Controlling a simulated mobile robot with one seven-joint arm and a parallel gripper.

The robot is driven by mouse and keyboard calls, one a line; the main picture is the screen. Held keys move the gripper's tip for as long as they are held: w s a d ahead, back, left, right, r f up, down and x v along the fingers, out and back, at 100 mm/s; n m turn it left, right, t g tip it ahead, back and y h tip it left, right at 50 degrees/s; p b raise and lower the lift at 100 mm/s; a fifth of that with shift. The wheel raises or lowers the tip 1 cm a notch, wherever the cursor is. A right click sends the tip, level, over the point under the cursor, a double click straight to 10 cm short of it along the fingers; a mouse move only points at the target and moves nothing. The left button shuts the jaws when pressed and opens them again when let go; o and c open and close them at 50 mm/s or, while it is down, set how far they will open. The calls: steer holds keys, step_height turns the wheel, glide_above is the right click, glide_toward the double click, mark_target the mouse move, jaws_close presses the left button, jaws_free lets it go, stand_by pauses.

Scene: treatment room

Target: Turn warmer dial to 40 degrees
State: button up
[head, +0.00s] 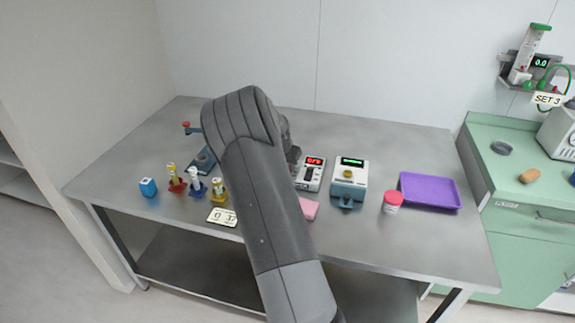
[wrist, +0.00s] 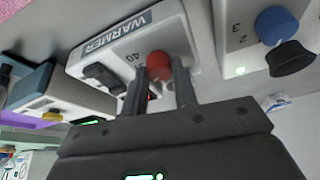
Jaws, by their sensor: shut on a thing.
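The warmer is a white box lettered WARMER (wrist: 115,38) in the wrist view, tilted in the picture. Its red dial (wrist: 158,66) sits between the two fingers of my gripper (wrist: 161,76), which is shut on it. A "40" mark shows beside the dial; the dial's pointer cannot be made out. A black switch (wrist: 103,76) is on the same face. In the head view a white device with a red-lit display (head: 314,162), likely the warmer, is partly hidden by my arm, and my gripper is hidden too.
A white box with blue (wrist: 275,24) and black (wrist: 290,58) knobs stands close beside the warmer. On the other side is a device with a green display (head: 352,162). A purple tray (head: 430,190), red-lidded jar (head: 392,202) and number card (head: 222,217) lie on the grey table (head: 400,250).

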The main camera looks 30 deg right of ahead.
steer(key=m+g, duration=0.1)
steer(key=m, duration=0.2)
steer(key=m+g, duration=0.1)
steer(key=m, duration=0.2)
steer(key=shift+w+a+m+h, duration=0.1)
steer(key=shift+w+m+h, duration=0.1)
steer(key=shift+m+h, duration=0.15)
steer(key=m+g, duration=0.1)
steer(key=m, duration=0.2)
steer(key=m+g, duration=0.1)
steer(key=m, duration=0.2)
steer(key=shift+w+g, duration=0.1)
steer(key=shift+g, duration=0.3)
steer(key=o, duration=1)
steer(key=shift+r, duration=0.1)
steer(key=v, duration=1)
steer(key=shift+r, duration=0.35)
